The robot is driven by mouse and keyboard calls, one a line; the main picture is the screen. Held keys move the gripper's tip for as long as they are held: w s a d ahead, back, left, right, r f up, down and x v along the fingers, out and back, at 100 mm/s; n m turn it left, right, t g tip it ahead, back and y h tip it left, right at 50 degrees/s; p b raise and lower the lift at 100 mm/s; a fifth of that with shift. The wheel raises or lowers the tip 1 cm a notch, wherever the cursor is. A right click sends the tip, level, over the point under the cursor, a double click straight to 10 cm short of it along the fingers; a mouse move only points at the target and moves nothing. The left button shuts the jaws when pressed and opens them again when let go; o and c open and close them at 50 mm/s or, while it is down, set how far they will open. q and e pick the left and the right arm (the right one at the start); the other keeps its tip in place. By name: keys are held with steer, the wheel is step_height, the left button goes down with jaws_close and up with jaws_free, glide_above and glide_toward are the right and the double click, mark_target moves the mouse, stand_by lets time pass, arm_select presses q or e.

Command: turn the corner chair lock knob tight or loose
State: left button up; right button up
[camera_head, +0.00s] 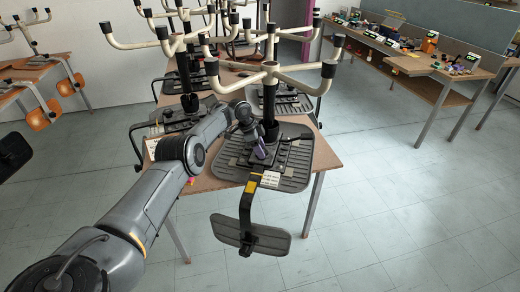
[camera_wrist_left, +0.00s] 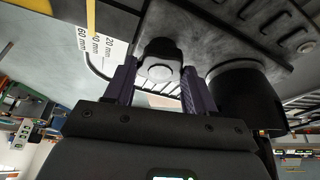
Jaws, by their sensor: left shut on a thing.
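The corner chair (camera_head: 293,168) lies upside down on the near corner of the table, its dark ribbed seat underside facing up. Its black post and pale spoked base (camera_head: 270,68) rise above it. Its black backrest (camera_head: 252,236) hangs past the table's near edge. The knob is mostly hidden in the head view. My right gripper is out of view.
The chair's post (camera_wrist_left: 240,92) stands close beside the fingers. A label with millimetre marks (camera_wrist_left: 103,42) is near the knob. More upturned chairs crowd the wooden table (camera_head: 205,182) behind. A workbench (camera_head: 410,62) stands at back right; the floor between is clear.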

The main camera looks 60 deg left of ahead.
arm_select(q)
steer(key=o, duration=1)
steer(key=shift+o, duration=0.2)
steer(key=shift+s+a+r+p, duration=0.15)
steer(key=shift+r+p, duration=0.15)
steer(key=shift+r, duration=0.2)
steer(key=p+v, duration=0.2)
steer(key=v, duration=0.2)
steer(key=shift+r, duration=0.1)
steer(key=s+a+p, duration=0.1)
steer(key=s+a, duration=0.5)
steer(key=s, duration=0.4)
steer(key=shift+a+p, duration=0.15)
steer(key=shift+p, duration=0.15)
